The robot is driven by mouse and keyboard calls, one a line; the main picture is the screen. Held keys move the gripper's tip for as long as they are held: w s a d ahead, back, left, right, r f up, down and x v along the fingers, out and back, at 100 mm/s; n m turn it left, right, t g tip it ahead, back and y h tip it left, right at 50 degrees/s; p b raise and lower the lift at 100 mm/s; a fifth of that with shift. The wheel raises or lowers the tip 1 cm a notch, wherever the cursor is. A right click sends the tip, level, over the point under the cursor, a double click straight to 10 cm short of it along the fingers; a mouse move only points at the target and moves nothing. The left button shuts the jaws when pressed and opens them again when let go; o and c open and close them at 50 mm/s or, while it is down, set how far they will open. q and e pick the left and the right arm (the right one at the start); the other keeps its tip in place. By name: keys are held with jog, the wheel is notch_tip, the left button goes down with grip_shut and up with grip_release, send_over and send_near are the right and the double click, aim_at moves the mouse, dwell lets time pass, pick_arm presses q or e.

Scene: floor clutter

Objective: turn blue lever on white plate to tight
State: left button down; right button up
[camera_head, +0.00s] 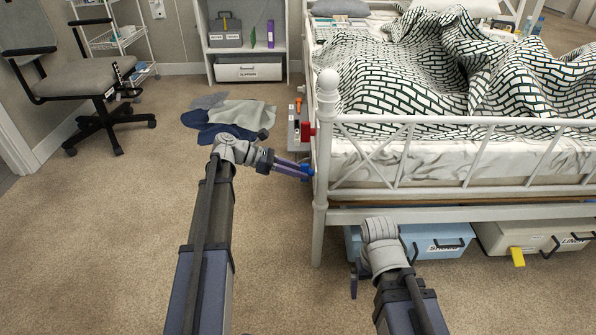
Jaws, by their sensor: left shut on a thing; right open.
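The blue lever (307,170) shows as a small bright blue patch beside the bed's corner post, in the head view. My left gripper (299,170) reaches right to it, and its purple fingers are shut on the lever. The lever's angle is hard to tell because the fingers cover much of it. I cannot make out the white plate behind it, nor any tight mark. My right gripper (354,282) is open and empty, low in front of the bed, partly hidden by its own wrist.
A panel by the bed post carries a red knob (306,131) and an orange handle (298,104). The white bed frame (320,200) stands close right of my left gripper. Cloths (228,116) lie on the floor behind my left arm. A blue drawer (425,243) sits under the bed.

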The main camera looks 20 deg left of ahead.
pick_arm(q)
jog(key=shift+m+t, duration=0.4)
jog(key=shift+m, duration=0.1)
jog(key=c, duration=0.8)
grip_release()
jog(key=p+v, duration=0.3)
jog(key=v, duration=0.4)
jog(key=shift+a+r, duration=0.25)
jog(key=shift+a, duration=0.05)
jog(key=shift+s, duration=0.1)
